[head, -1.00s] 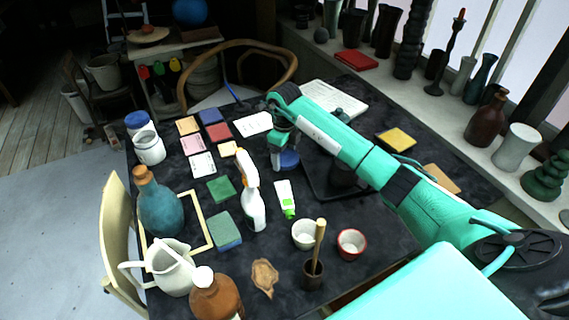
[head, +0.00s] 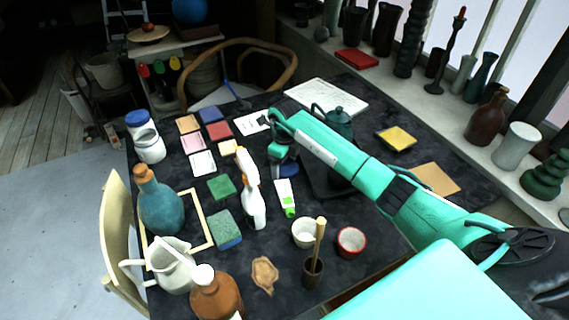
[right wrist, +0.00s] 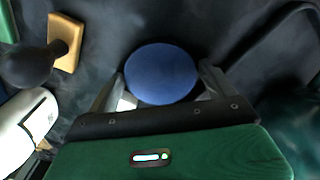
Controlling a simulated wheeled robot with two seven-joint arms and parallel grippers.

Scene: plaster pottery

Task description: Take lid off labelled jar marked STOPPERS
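A round blue lid (right wrist: 162,80) lies between the two fingers of my right gripper (right wrist: 161,70) in the right wrist view. The fingers stand wide apart, one on each side of the lid. I cannot tell whether they touch it. In the head view, the right gripper (head: 282,172) points down over the table and hides most of the blue lid (head: 291,167) and anything under it. No STOPPERS lettering is readable. Another white jar with a blue lid (head: 138,119) stands at the far left of the table. My left gripper is not in view.
A spray bottle (head: 253,200) and a white-and-green tube (head: 285,197) stand or lie close to the gripper. A dark tray (head: 318,180) and a teal teapot (head: 337,120) are on its right. Coloured tiles (head: 217,131) lie to the left.

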